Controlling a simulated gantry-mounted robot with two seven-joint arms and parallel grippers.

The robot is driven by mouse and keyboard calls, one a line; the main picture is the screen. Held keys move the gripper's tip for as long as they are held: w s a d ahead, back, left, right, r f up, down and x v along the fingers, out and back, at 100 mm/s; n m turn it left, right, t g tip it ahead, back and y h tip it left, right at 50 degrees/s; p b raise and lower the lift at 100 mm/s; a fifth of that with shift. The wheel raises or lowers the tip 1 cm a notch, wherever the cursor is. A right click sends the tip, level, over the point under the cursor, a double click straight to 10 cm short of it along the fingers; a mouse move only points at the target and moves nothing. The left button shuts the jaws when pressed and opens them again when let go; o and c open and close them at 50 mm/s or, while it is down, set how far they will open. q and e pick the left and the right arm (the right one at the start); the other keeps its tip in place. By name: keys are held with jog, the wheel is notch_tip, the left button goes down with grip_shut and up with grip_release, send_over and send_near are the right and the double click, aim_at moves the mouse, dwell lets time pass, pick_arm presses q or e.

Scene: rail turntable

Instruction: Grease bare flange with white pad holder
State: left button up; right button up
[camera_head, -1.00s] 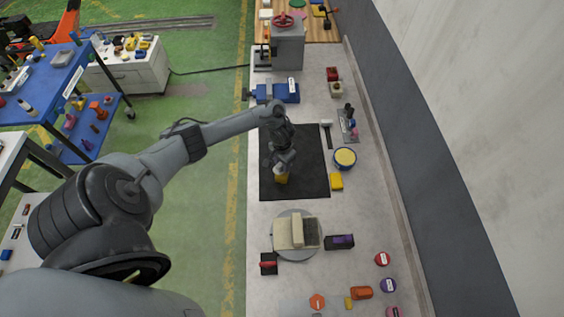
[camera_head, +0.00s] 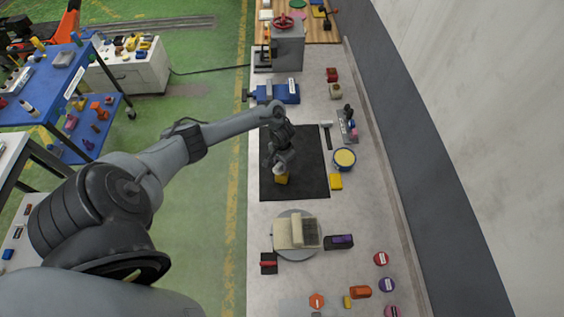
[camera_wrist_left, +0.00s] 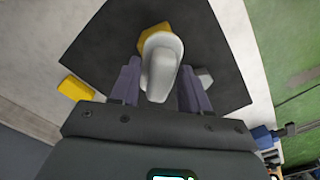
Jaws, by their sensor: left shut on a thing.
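My left gripper (camera_wrist_left: 158,85) is shut on the white pad holder (camera_wrist_left: 160,70), whose rounded handle stands between the two fingers. A yellow part (camera_wrist_left: 152,36) shows beyond the handle, mostly hidden by it. In the head view the yellow part (camera_head: 281,179) is over the dark mat; I cannot tell whether it touches the mat. A cream rail piece (camera_head: 282,234) with a raised middle lies on the round grey turntable (camera_head: 297,257), below the mat in the picture and apart from the gripper. I cannot tell which of its flanges is bare. My right gripper is not in view.
The dark mat (camera_head: 311,185) lies on the long bench. A yellow block (camera_head: 335,182) and a blue-rimmed bowl of yellow stuff (camera_head: 344,159) are right of the mat. A dark box (camera_head: 338,242) is beside the turntable. A blue vise (camera_head: 276,93) stands beyond the mat.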

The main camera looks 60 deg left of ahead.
pick_arm(q)
jog(key=shift+w+r+p, duration=0.1)
jog(key=shift+r+p, duration=2.05)
jog(key=shift+p, duration=0.05)
jog(key=shift+r, duration=0.95)
